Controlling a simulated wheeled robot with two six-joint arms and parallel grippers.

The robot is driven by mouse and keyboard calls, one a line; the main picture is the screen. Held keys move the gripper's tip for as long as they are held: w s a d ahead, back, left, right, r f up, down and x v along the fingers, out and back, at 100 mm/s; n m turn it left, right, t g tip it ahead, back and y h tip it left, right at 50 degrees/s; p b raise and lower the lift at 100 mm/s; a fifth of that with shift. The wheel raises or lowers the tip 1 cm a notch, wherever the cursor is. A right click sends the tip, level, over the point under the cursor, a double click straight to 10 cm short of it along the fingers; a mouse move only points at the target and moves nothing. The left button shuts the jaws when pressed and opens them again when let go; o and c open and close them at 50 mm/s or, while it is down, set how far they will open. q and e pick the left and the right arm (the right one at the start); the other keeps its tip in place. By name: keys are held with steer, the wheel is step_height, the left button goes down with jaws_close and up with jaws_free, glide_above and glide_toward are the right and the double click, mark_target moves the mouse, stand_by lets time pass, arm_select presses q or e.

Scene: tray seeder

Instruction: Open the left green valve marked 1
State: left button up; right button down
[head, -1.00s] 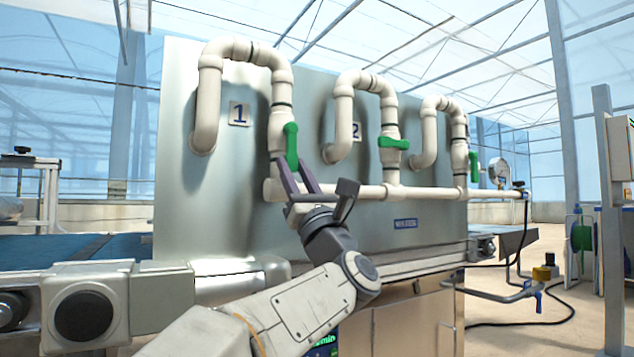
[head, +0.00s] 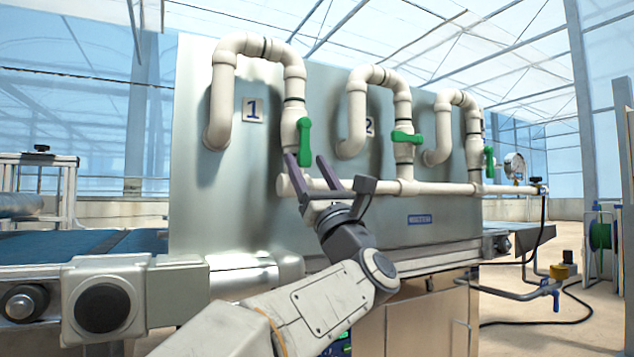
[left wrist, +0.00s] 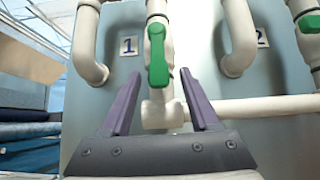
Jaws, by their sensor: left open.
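The left green valve handle (head: 304,136) sits on the white pipe beside the plate marked 1 (head: 253,110). The handle hangs down, roughly in line with the pipe. My left gripper (head: 307,160) is open and empty, just below and in front of this handle. In the left wrist view, the handle (left wrist: 159,58) appears between the two purple fingers (left wrist: 160,100) and beyond their tips, with no contact that I can make out. The plate marked 1 (left wrist: 129,46) is left of it. My right gripper is not in view.
A second green valve handle (head: 407,138) lies sideways near the plate marked 2 (head: 370,127). A third (head: 489,160) is farther right, near a pressure gauge (head: 515,165). A horizontal white pipe (head: 440,188) runs below the valves, and the metal panel (head: 222,200) stands behind them.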

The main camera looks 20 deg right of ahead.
arm_select(q)
steer(key=v, duration=1)
